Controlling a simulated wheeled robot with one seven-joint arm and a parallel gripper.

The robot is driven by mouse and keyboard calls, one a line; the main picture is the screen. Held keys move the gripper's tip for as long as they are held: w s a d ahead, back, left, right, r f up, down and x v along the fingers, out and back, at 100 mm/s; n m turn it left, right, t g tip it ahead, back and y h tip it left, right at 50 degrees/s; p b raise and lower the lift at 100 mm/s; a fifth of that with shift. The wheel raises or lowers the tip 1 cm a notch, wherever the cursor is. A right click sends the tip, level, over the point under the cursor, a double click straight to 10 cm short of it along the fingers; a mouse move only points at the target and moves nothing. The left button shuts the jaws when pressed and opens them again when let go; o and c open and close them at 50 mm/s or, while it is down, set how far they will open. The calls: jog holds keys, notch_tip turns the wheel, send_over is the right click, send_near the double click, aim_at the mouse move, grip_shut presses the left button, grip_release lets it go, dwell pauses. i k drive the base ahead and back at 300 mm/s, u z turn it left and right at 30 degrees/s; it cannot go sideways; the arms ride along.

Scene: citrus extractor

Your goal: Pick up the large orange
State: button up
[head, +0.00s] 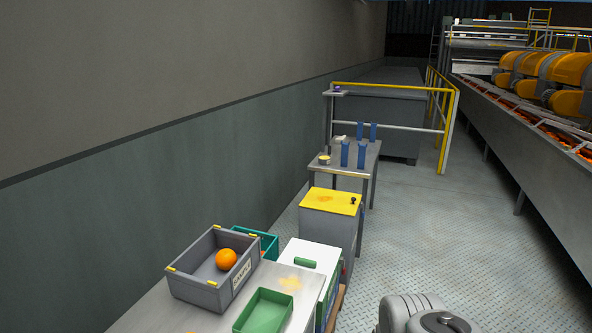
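The orange (226,259) is a round, bright orange fruit. It lies inside a grey crate (196,293) with yellow corner pieces and a white label on its front right side. The crate stands on a light grey table (152,314) at the lower left, near the wall. No other fruit shows in the crate, though its near wall hides part of the floor. A grey rounded part of my own arm shows at the bottom edge, right of centre. My gripper's fingers are not in view.
A green tray (263,312) stands right of the crate, and a teal bin (262,240) behind it. Beyond are a white-topped box (312,256), a yellow-topped cabinet (331,201) and a table with blue posts (343,148). A conveyor (540,165) runs along the right. The plate floor between is clear.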

aim_at(226, 259)
jog(key=u, duration=5.15)
jog(key=k, duration=1.8)
jog(key=z, duration=0.15)
